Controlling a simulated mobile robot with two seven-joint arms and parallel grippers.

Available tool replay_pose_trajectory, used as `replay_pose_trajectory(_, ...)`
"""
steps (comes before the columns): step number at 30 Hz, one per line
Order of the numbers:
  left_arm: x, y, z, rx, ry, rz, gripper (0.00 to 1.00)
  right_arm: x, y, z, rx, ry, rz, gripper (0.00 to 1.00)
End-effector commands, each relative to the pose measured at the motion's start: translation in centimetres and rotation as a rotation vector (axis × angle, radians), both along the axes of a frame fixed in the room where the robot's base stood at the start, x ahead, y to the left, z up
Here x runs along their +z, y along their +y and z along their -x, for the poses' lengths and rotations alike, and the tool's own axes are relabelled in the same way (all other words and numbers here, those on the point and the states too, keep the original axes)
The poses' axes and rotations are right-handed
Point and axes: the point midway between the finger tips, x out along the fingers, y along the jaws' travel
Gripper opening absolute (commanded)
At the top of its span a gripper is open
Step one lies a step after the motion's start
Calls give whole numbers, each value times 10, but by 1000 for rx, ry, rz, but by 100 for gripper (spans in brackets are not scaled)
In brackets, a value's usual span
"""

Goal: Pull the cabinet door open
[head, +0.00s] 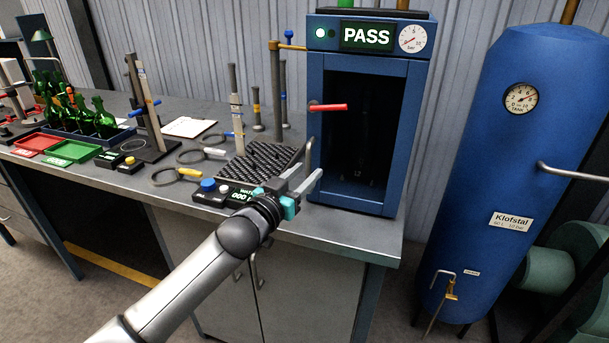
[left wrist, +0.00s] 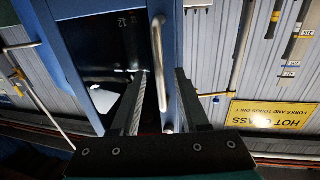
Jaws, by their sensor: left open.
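The blue cabinet (head: 408,140) stands at the right end of the bench under a green-lit PASS panel (head: 367,37). Its blue-framed door looks closed, around a dark window (head: 362,135). A grey bar handle (head: 308,153) stands upright at the door's left side. My left gripper (head: 309,179) is open at the lower part of this handle. In the left wrist view the handle (left wrist: 158,58) runs between the two spread fingers (left wrist: 162,88). I cannot tell whether either finger touches it. My right gripper is in neither view.
A red lever (head: 328,107) sticks out at the cabinet's left side. A black perforated plate (head: 262,163), ring tools and a crate of green bottles (head: 85,120) occupy the bench. A blue tank (head: 520,160) stands right. Bench doors with handles (head: 256,272) are below.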

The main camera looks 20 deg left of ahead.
Motion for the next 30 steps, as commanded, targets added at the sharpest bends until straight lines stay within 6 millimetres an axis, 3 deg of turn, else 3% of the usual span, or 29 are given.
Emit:
replay_pose_trajectory(11, 0, -1, -3, 0, 0, 0, 44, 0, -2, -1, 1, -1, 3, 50)
replay_pose_trajectory(22, 0, -1, -3, 0, 0, 0, 2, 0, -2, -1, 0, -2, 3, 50)
replay_pose_trajectory(30, 0, -1, -3, 0, 0, 0, 0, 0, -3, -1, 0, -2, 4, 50)
